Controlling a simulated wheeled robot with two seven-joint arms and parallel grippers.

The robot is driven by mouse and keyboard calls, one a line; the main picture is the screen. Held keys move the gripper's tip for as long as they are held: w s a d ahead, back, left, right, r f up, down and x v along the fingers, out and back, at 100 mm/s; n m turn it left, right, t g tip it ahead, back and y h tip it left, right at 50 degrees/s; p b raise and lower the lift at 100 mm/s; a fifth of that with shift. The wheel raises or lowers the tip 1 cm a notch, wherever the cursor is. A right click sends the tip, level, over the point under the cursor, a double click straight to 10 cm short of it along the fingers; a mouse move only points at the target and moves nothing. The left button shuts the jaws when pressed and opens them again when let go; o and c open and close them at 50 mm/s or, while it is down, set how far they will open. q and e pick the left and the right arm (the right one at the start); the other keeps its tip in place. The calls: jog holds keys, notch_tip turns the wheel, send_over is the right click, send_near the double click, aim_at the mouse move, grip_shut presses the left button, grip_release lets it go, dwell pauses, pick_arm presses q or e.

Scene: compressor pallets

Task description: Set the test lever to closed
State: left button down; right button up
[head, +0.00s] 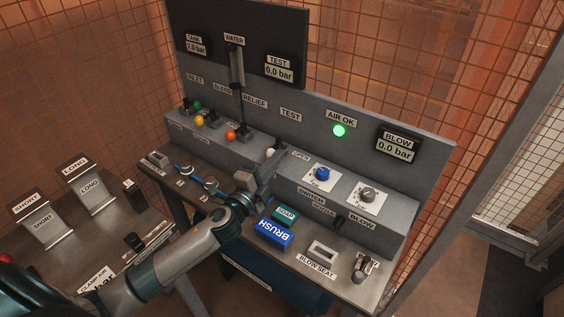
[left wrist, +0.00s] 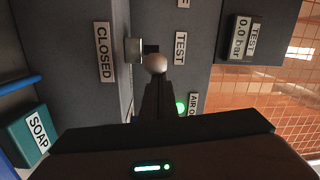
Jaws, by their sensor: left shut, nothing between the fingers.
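The test lever's pale round knob (head: 270,153) shows under the TEST label (head: 290,114), on top of the grey console, with an OPEN label (head: 300,155) to its right. In the left wrist view the knob (left wrist: 155,63) is just beyond the fingertips, beside a metal block. A CLOSED label (left wrist: 104,52) is on the console's front face there. My left gripper (head: 275,163) is shut and empty, its fingertips at or very near the knob; I cannot tell if they touch. The lever's shaft is mostly hidden by the fingers. My right gripper is not in view.
Levers with green, yellow and red (head: 230,134) knobs stand to the left. A blue knob (head: 322,173) and a grey knob (head: 367,194) are to the right. A teal soap block (head: 286,215) and blue brush block (head: 273,233) lie on the bench below. The TEST display (head: 280,71) reads 0.0 bar.

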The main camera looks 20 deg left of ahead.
pick_arm(q)
jog(key=shift+s+a+m+h+b, duration=0.15)
jog(key=shift+a+m+h+b, duration=0.15)
jog(key=shift+a+m+h, duration=0.65)
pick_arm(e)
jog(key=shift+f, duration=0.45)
pick_arm(q)
jog(key=shift+a+n, duration=0.15)
jog(key=shift+n, duration=0.1)
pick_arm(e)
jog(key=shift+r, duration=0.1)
